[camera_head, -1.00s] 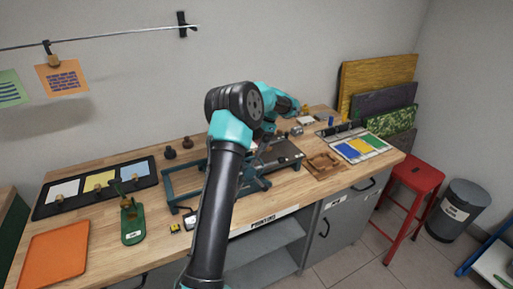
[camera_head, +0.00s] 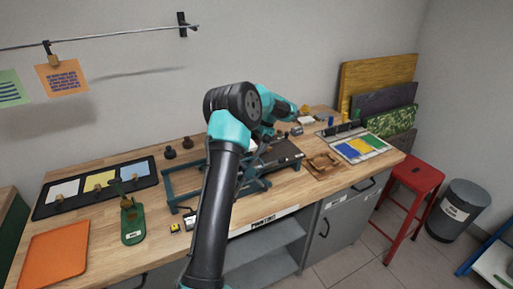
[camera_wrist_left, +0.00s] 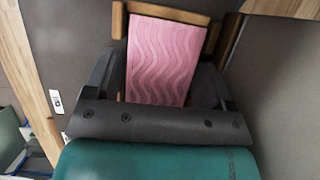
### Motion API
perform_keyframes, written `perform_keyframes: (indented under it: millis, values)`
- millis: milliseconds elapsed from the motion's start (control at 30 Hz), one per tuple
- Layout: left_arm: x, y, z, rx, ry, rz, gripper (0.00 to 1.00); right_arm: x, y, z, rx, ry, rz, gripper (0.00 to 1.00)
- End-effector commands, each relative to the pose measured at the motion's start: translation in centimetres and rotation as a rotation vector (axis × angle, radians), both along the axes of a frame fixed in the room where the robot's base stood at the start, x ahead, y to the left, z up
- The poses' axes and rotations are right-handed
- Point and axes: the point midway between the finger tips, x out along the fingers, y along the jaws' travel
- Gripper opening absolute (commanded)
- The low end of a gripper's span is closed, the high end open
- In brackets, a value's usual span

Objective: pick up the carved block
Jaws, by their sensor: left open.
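The carved block (camera_wrist_left: 168,50) is a pink slab with wavy grooves, seen in the left wrist view. Its near end lies between the two dark fingers of my left gripper (camera_wrist_left: 162,72), which is open, one finger on each side. I cannot tell whether either finger touches it. Wooden pieces (camera_wrist_left: 119,20) stand along the block's far edge and sides. In the head view my arm hides the block and the gripper. My right gripper does not show.
A teal-framed press (camera_head: 181,193) with a dark bed stands mid-bench. A wooden tray (camera_head: 324,168) and a colour palette (camera_head: 358,150) lie to its right. A green tool (camera_head: 133,230), an orange sheet (camera_head: 55,255) and a dark three-section tray (camera_head: 52,208) are at left.

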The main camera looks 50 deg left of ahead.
Motion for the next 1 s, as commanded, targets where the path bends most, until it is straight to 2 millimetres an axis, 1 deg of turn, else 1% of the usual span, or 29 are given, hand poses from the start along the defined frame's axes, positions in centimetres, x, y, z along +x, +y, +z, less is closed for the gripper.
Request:
perform_keyframes:
  millis: [33, 67, 433, 667, 767, 867, 1000]
  values:
    - [0.0, 0.0, -0.1, 0.000, 0.000, 0.000, 0.77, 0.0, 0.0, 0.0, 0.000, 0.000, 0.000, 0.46]
    - [0.0, 0.0, -0.1, 0.000, 0.000, 0.000, 0.74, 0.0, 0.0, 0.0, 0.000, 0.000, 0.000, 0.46]
    - [0.0, 0.0, -0.1, 0.000, 0.000, 0.000, 0.39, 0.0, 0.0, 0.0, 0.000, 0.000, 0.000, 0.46]
    - [0.0, 0.0, 0.0, 0.000, 0.000, 0.000, 0.38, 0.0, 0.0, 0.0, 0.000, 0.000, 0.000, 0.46]
    - [0.0, 0.0, 0.4, 0.001, -0.001, 0.000, 0.38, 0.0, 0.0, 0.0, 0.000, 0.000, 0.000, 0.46]
    - [0.0, 0.0, 1.3, 0.001, -0.001, 0.000, 0.38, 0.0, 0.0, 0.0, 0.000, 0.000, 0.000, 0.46]
    - [0.0, 0.0, 3.5, 0.002, -0.003, 0.000, 0.38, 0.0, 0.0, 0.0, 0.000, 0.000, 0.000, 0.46]
